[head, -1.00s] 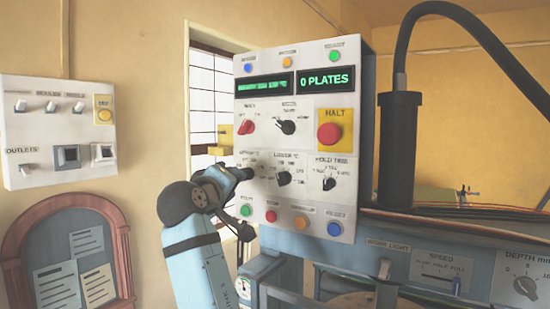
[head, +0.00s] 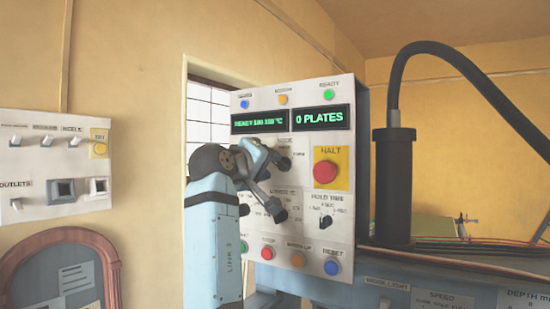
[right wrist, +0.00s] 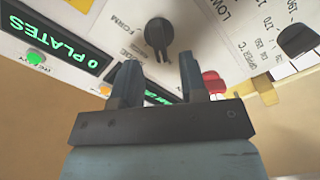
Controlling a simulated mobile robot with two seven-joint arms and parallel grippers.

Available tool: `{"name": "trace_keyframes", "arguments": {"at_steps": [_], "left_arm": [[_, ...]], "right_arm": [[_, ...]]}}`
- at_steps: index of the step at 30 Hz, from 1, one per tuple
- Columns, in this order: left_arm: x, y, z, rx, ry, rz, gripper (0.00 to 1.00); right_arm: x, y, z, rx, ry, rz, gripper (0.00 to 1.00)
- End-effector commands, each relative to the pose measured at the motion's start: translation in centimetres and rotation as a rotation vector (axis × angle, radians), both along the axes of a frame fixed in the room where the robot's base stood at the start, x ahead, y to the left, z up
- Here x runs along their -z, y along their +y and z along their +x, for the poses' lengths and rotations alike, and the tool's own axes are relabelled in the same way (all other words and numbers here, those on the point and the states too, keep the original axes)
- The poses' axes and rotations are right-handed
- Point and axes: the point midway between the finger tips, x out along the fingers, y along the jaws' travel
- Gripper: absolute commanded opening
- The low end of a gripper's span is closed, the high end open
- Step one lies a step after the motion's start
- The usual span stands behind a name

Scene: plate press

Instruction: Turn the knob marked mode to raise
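The mode knob (right wrist: 158,35) is a black pointer knob on the white control panel (head: 343,242). In the right wrist view it stands just beyond and between my right gripper's fingertips, with the word FORM printed beside it. No contact shows, and I cannot read its setting for sure. My left gripper is not in view.
The red HALT button (head: 325,172) is right of my gripper. A red knob (right wrist: 213,82) is close beside one finger. Another black knob (right wrist: 297,40) and the hold time knob (head: 326,222) are nearby. A switch box (head: 60,165) hangs on the left wall.

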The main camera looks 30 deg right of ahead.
Motion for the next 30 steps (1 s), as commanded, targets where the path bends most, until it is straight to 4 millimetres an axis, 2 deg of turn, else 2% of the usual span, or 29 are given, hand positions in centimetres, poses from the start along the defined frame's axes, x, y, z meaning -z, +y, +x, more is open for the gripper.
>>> {"name": "trace_keyframes", "arguments": {"at_steps": [3,7,18,23,24,30], "left_arm": [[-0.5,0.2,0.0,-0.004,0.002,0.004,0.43],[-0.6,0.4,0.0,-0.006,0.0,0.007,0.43],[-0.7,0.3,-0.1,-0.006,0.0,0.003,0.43],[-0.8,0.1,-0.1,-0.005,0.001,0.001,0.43],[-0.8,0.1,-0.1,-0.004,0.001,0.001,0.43],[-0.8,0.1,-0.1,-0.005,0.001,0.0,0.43]], "right_arm": [[-0.2,-1.6,0.9,0.0,0.001,0.001,0.39],[-0.1,-2.6,1.5,-0.001,0.0,0.001,0.39],[0.0,-3.0,1.8,-0.001,-0.001,0.0,0.39],[0.0,-3.0,1.8,-0.001,-0.001,0.0,0.03],[0.0,-3.0,1.8,-0.001,-0.001,0.0,0.0],[0.0,-3.0,1.8,-0.001,-0.006,0.003,0.0]]}}
